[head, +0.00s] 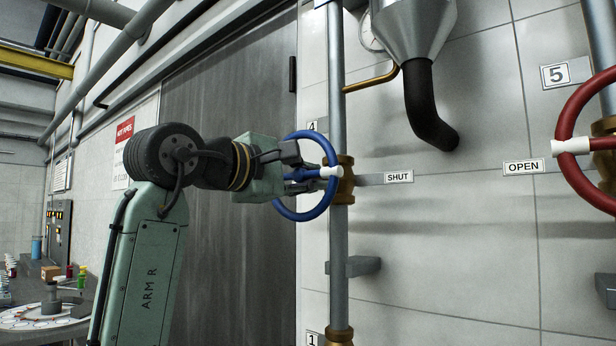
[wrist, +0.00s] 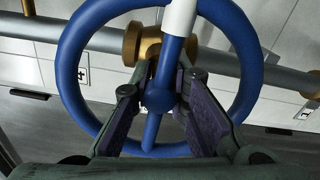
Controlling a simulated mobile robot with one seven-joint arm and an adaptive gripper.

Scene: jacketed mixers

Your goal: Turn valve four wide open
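Valve four's blue handwheel (head: 290,207) is on a vertical grey pipe, beside a partly hidden 4 label (head: 312,126). Its white marker (head: 331,171) is on the right, towards the SHUT plate (head: 398,176). In the wrist view the blue wheel (wrist: 73,75) fills the middle, its white marker (wrist: 180,17) at the top. My gripper (head: 301,182) reaches into the wheel from the left. In the wrist view my gripper (wrist: 167,78) has its fingers spread on either side of the blue hub and spoke. Whether the pads touch the hub is unclear.
A red handwheel (head: 571,150) with label 5 (head: 555,75) is at the right, its white marker beside an OPEN plate (head: 524,167). A steel hopper with a black elbow (head: 428,115) hangs between the valves. A grey bracket (head: 363,266) juts out below the blue wheel.

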